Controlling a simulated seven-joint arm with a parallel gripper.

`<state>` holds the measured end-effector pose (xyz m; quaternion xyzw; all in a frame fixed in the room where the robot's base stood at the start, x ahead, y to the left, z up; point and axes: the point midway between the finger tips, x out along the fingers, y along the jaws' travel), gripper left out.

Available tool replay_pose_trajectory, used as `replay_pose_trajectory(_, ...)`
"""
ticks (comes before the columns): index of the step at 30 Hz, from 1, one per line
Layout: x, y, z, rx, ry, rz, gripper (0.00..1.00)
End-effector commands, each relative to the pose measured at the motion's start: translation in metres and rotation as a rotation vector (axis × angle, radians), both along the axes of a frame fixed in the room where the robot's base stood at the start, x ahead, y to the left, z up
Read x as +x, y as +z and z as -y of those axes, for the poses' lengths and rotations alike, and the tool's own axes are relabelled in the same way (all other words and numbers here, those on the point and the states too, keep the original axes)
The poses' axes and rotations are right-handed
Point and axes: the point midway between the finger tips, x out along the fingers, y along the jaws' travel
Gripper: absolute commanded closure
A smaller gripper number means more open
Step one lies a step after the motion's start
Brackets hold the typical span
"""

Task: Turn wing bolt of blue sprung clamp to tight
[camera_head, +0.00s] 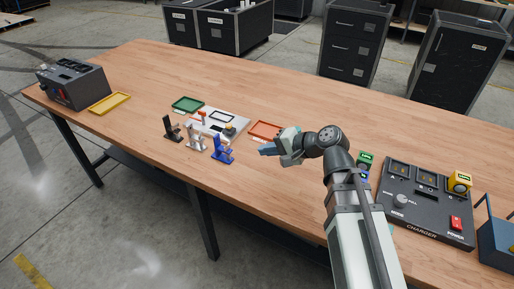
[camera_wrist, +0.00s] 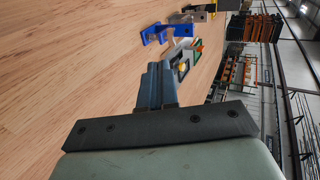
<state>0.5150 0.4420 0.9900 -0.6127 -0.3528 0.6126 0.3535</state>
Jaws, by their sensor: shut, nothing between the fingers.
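The blue sprung clamp (camera_head: 220,150) stands near the front edge of the wooden table, rightmost in a row of three clamps. Its wing bolt is too small to make out. The blue clamp (camera_wrist: 168,33) also shows near the top of the wrist view, past my fingertips and apart from them. My gripper (camera_head: 265,151) is to the right of the blue clamp, with a gap between them. Its blue-grey fingers (camera_wrist: 157,72) are shut with nothing between them, pointing toward the clamps.
A silver clamp (camera_head: 195,139) and a black clamp (camera_head: 172,130) stand left of the blue one. Behind are a grey plate (camera_head: 236,117), a green tray (camera_head: 187,104) and an orange tray (camera_head: 265,130). A charger panel (camera_head: 428,205) is at right. The table's left middle is clear.

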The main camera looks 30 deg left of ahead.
Motion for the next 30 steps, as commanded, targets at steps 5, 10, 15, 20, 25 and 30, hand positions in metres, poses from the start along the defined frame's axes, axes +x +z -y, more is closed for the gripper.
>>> replay_pose_trajectory(5, 0.001, -0.015, -0.027, -0.001, 0.003, -0.002, 1.00)
replay_pose_trajectory(10, 0.001, -0.030, -0.053, -0.001, 0.003, -0.001, 1.00)
replay_pose_trajectory(15, 0.000, -0.044, -0.078, 0.000, 0.003, -0.001, 1.00)
replay_pose_trajectory(20, 0.001, -0.043, -0.099, 0.002, 0.002, 0.000, 1.00)
replay_pose_trajectory(25, 0.000, -0.043, -0.111, 0.001, 0.001, 0.000, 1.00)
replay_pose_trajectory(30, 0.000, -0.043, -0.115, 0.001, 0.001, 0.001, 1.00)
